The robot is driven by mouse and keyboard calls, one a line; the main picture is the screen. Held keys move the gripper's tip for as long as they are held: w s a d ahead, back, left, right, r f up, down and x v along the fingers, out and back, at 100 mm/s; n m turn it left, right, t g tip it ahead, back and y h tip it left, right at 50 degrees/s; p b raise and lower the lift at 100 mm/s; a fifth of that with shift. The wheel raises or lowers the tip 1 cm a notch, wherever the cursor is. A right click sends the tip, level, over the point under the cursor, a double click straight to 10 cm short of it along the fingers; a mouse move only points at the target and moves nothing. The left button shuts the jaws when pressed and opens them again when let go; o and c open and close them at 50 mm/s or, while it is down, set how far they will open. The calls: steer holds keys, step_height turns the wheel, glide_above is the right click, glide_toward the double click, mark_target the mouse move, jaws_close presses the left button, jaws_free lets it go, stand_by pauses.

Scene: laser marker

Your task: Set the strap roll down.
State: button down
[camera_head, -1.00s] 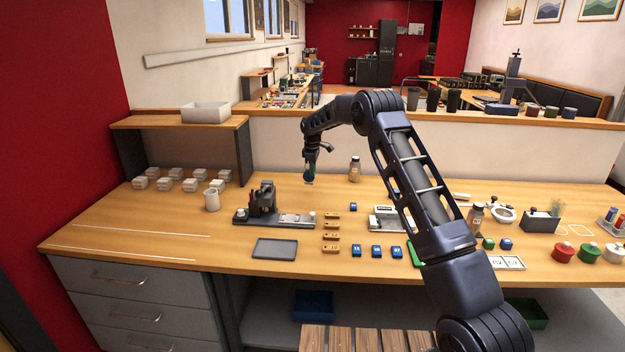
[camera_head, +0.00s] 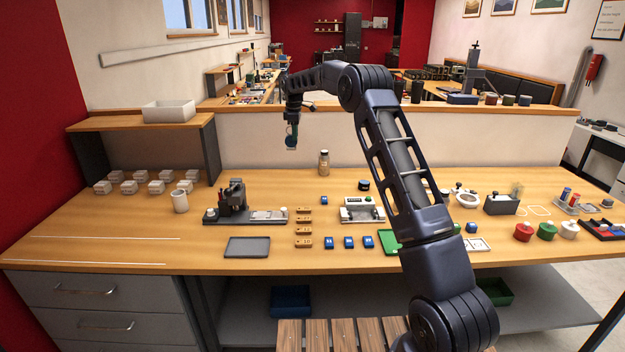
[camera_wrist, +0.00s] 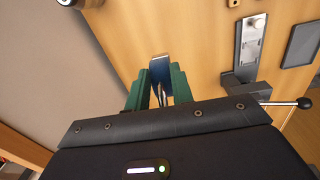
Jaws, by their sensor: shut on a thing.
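My gripper (camera_head: 291,146) is above the back of the workbench, left of the glass jar, with clear space between it and the bench top. In the wrist view its green fingers (camera_wrist: 158,92) are shut on a blue piece, the strap roll (camera_wrist: 161,68). The roll shows edge-on between the fingertips, and its lower part is hidden by them.
The glass jar (camera_head: 323,163) stands near the back wall. The laser marker (camera_head: 236,203) is on the bench, with a grey tray (camera_head: 247,247) in front. Brown blocks (camera_head: 304,229) and blue pieces (camera_head: 349,242) lie to its right. Bare wood (camera_head: 110,225) is at the left.

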steer(key=d, duration=1.4)
steer(key=shift+n+g, duration=0.3)
step_height(320, 180, down, 20)
steer(key=shift+s+a+r, duration=0.1)
steer(key=c, duration=1.2)
jaws_free()
